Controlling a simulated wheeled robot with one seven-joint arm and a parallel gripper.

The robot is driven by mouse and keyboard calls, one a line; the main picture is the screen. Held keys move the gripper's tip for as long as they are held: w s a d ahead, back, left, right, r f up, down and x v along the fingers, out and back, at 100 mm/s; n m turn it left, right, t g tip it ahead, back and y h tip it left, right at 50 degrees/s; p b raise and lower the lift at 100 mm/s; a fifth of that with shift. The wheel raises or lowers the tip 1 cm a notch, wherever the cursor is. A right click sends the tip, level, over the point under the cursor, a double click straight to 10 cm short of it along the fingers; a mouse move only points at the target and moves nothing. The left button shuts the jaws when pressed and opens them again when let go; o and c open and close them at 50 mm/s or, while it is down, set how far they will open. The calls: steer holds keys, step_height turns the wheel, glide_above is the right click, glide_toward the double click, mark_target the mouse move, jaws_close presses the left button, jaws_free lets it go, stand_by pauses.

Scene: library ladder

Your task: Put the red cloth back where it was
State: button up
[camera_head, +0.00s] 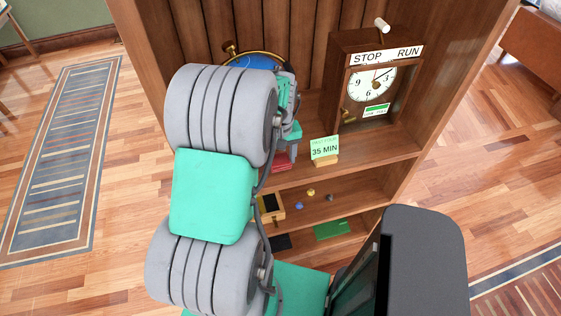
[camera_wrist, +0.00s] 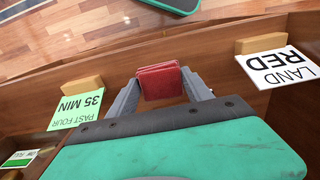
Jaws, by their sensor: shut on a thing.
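The red cloth (camera_wrist: 160,83) looks like a small folded red block. It sits between the two fingers of my gripper (camera_wrist: 162,88), which is shut on it. In the head view a bit of the red cloth (camera_head: 284,161) shows near the front edge of the upper shelf, with my arm covering the rest. I cannot tell whether the cloth touches the shelf. My gripper is mostly hidden behind my arm in the head view.
A green "35 MIN" card (camera_head: 324,149) stands right of the cloth. A "LAND RED" card (camera_wrist: 278,67) shows in the wrist view. A clock box (camera_head: 376,80) stands at right, and a blue globe (camera_head: 252,61) behind my arm. A lower shelf (camera_head: 355,194) holds small items.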

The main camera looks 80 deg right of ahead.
mark_target(281, 160)
steer(key=shift+f+p, duration=0.35)
steer(key=shift+f, duration=1.05)
steer(key=o, duration=1.2)
step_height(281, 160, up, 12)
steer(key=b, duration=0.2)
steer(key=shift+b, duration=0.3)
